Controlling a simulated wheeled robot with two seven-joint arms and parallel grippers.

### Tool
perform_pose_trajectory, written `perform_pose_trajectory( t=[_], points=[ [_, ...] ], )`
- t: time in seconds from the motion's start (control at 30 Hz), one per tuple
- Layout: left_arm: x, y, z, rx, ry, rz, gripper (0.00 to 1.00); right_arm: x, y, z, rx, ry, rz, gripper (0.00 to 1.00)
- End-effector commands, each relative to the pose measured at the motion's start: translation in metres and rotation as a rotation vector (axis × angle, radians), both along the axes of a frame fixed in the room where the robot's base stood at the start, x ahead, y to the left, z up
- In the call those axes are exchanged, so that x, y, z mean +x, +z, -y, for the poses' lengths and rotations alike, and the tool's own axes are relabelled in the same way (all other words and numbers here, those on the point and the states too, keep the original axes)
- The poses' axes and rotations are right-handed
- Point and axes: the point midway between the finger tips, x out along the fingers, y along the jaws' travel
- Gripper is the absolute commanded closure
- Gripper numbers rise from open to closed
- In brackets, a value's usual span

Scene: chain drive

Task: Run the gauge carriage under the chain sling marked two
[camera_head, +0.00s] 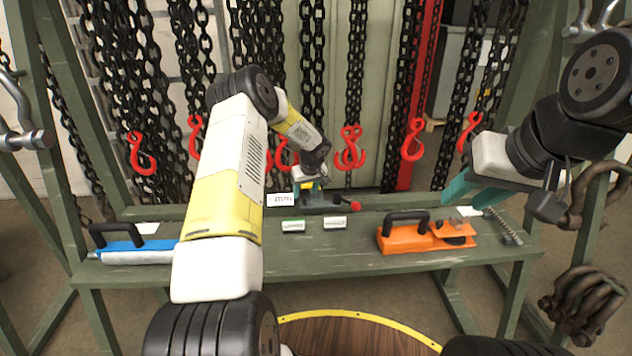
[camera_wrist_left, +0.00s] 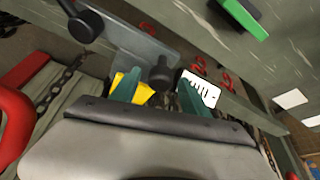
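The gauge carriage (camera_head: 325,199) is a grey block with a red knob, on the back of the green bench in the head view; a grey metal plate with dark knobs (camera_wrist_left: 145,48) shows in the left wrist view. My left gripper (camera_head: 309,184) is directly over it. Its teal fingers (camera_wrist_left: 160,98) are apart, with a yellow piece close to one finger; I see no firm grip. A white tag with dark strokes (camera_head: 280,200) stands left of the carriage. Chain slings with red hooks (camera_head: 350,148) hang behind; which is marked two is unreadable. My right gripper (camera_head: 473,190) is open at the right.
The green bench (camera_head: 330,262) carries a blue tool (camera_head: 135,252) at left, an orange tool (camera_head: 428,237) at right, and small labelled blocks (camera_head: 293,226) in the middle. A spring-like rod (camera_head: 503,226) lies at the right. Bench space around the middle blocks is free.

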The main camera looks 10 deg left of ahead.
Motion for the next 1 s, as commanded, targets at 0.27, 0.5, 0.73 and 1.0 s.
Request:
perform_pose_trajectory(
  t=[0.27,0.5,0.73,1.0],
  points=[
    [-0.0002,0.0001,0.0,0.0,0.0,0.0,1.0,0.0,0.0,0.0,0.0,0.0,0.0,0.64],
    [-0.0003,0.0003,0.0001,0.0,0.0,0.0,1.0,0.0,0.0,0.0,0.0,0.0,0.0,0.64],
    [-0.0004,0.0004,0.0001,0.0,0.0,0.0,1.0,0.0,0.0,0.0,0.0,0.0,0.0,0.64],
    [-0.0004,0.0004,0.0001,0.001,-0.001,-0.002,1.0,0.0,0.0,0.0,0.0,0.0,0.0,0.64]
  ],
)
